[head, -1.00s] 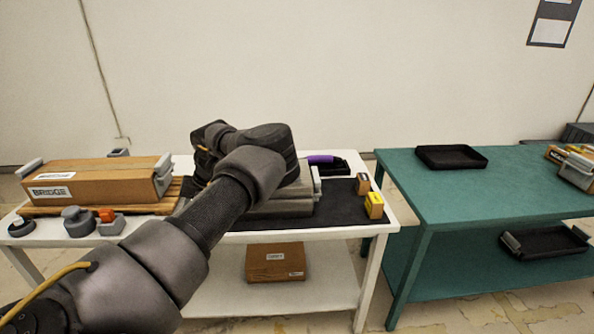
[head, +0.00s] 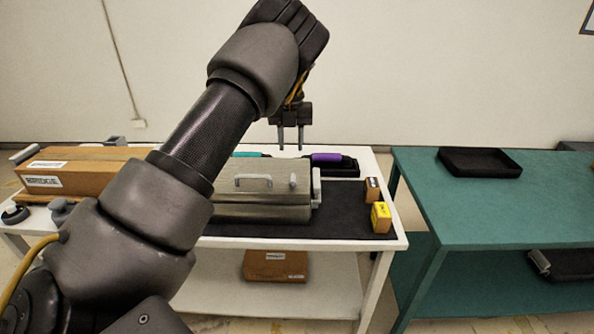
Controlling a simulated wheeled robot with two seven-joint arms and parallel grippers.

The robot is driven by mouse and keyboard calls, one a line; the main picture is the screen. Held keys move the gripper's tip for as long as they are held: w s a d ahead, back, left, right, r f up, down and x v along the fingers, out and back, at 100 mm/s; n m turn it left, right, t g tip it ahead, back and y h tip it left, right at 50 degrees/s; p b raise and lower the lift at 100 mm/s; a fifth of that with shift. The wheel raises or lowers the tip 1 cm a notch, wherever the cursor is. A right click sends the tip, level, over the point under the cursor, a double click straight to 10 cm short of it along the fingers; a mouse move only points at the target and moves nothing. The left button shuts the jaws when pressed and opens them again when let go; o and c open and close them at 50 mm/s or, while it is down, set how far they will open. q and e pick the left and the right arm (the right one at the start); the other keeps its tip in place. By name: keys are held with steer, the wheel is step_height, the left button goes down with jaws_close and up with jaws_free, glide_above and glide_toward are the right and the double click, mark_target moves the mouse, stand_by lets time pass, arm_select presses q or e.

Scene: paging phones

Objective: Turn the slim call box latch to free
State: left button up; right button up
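A grey metal box (head: 265,208) with a bar handle (head: 265,182) stands on a black mat on the white table. A light-grey fitting (head: 316,187) sits at its right end; I cannot tell if this is the latch or which way it is turned. No readable label marks it as the slim call box. My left gripper (head: 290,145) points down above and behind the box, with its two fingers apart and nothing between them. My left arm hides the box's left part. My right gripper is not in view.
A wooden box (head: 85,178) labelled BRIDGE stands at the left. A purple-topped item (head: 327,157) lies behind the metal box. Two small boxes, one yellow (head: 381,217), stand on the mat (head: 345,215) at right. A teal table (head: 500,215) bears a black tray (head: 480,162).

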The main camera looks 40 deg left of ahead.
mark_target(293, 177)
arm_select(q)
steer(key=shift+s+d+f, duration=0.15)
steer(key=shift+s+f, duration=0.05)
steer(key=shift+f, duration=0.3)
steer(key=shift+s+d+f, duration=0.1)
steer(key=shift+s+f, duration=0.05)
steer(key=shift+f, duration=0.3)
steer(key=shift+w+f, duration=0.2)
steer(key=shift+f, duration=0.35)
steer(key=shift+w+f, duration=0.15)
steer(key=shift+f, duration=0.4)
steer(key=f, duration=0.4)
steer(key=shift+w+a+f+p, duration=0.1)
steer(key=shift+w+f+p, duration=0.15)
steer(key=shift+p, duration=0.15)
steer(key=shift+s+f, duration=0.2)
steer(key=shift+f, duration=0.7)
steer(key=shift+w+f, duration=0.15)
steer(key=c, duration=0.6)
jaws_close()
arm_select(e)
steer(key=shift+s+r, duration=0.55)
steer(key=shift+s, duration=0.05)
